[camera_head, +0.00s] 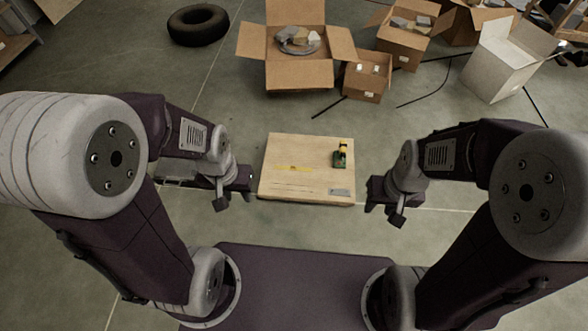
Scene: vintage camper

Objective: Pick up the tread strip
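A light wooden board (300,150) lies in front of me between my two grippers. I cannot tell for certain which is the tread strip. A green and yellow object (341,155) stands on the board's right side. My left gripper (234,193) is left of the board, its fingers apart and empty. My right gripper (385,203) is right of the board, its fingers apart and empty. Neither touches the strips.
Open cardboard boxes (285,75) with contents stand beyond the board, with a smaller box (366,82) beside them. A white box (500,65) is at the back right. A black tire (198,25) lies at the back left. Dark cables lie on the floor. Floor around the board is clear.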

